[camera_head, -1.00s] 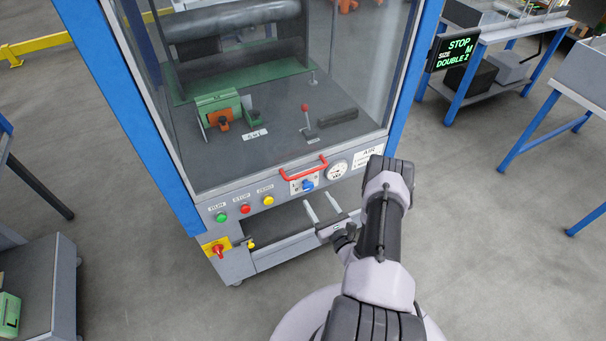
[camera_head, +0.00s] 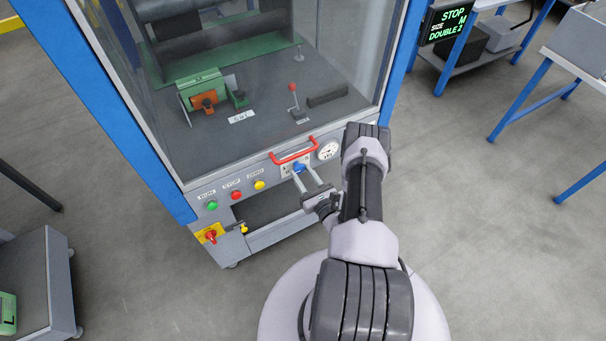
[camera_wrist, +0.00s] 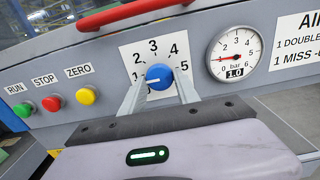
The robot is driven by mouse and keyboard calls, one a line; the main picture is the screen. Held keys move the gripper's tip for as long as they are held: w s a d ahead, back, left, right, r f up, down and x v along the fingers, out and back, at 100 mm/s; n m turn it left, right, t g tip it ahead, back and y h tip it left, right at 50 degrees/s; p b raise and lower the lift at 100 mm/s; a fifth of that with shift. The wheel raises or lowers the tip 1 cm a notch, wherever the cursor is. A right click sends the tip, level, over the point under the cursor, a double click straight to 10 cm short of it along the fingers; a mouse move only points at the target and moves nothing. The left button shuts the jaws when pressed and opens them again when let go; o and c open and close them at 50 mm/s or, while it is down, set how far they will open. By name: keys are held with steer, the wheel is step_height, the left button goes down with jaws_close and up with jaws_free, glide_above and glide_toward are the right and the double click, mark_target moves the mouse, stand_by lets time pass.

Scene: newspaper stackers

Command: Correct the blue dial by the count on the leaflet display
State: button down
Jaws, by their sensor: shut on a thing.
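The blue dial (camera_wrist: 158,73) sits on a white plate (camera_wrist: 128,52) numbered up to 5, on the machine's front panel. Its white mark points left, close to the 1. My gripper (camera_wrist: 160,82) has one finger on each side of the dial and is shut on it. In the head view, my gripper (camera_head: 303,175) reaches the dial (camera_head: 299,167) below the red handle. The display (camera_head: 447,25) at upper right reads STOP, SIZE M and DOUBLE with what looks like a 2.
A gauge (camera_wrist: 235,52) marked bar, with a 1.0 label, is right of the dial. A partly cut-off notice (camera_wrist: 295,40) mentions DOUBLE and MISS. The red handle (camera_wrist: 120,14) runs just above the dial. Green, red and yellow (camera_wrist: 86,96) buttons are left.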

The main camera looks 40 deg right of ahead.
steer(key=m+b, duration=0.1)
steer(key=m, duration=0.3)
steer(key=shift+w, duration=0.1)
steer(key=m+b, duration=0.1)
steer(key=m, duration=0.3)
steer(key=shift+r, duration=0.1)
steer(key=shift+m, duration=0.4)
stand_by(0.4)
steer(key=c, duration=0.9)
jaws_free()
steer(key=shift+b, duration=0.3)
